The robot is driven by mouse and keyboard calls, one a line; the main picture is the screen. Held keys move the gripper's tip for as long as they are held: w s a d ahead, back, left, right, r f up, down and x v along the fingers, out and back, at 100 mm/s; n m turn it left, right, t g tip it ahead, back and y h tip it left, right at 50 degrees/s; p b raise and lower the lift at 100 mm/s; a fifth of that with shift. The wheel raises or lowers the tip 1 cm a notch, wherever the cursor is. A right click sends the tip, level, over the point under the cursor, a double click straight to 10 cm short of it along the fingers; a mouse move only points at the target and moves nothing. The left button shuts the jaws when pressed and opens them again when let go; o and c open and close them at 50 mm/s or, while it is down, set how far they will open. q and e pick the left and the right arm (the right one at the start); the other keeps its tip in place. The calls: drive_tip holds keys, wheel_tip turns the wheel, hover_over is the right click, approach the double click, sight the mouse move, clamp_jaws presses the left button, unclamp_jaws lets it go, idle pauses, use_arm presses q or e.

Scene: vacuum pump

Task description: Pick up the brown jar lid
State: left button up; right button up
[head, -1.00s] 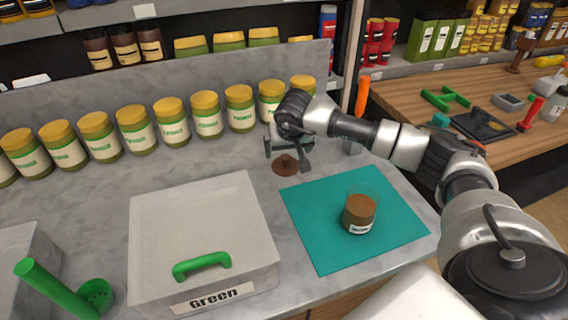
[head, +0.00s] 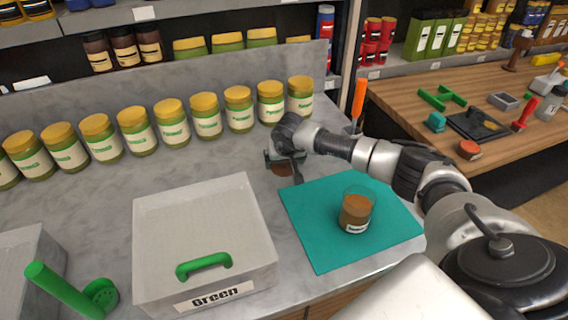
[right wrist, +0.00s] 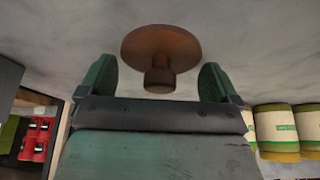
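The brown jar lid (head: 281,171) lies on the grey counter, left of the teal mat, partly hidden by my right gripper. In the right wrist view it is a round brown disc (right wrist: 160,46) with a short knob. My right gripper (head: 284,164) is low over the lid. Its two green fingers are apart, one on each side of the knob, with gaps and nothing held. The glass jar with brown contents (head: 355,213) stands open on the teal mat (head: 315,238). My left gripper is not in view.
A row of yellow-lidded jars (head: 171,125) stands behind along the wall. A grey box labelled Green (head: 200,225) with a green handle is left of the mat. A green tool (head: 70,290) lies at front left. A wooden table (head: 440,120) is at right.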

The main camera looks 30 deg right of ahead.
drive_tip(key=shift+s, duration=0.1)
drive_tip(key=c, duration=1.5)
drive_tip(key=shift+r, duration=0.1)
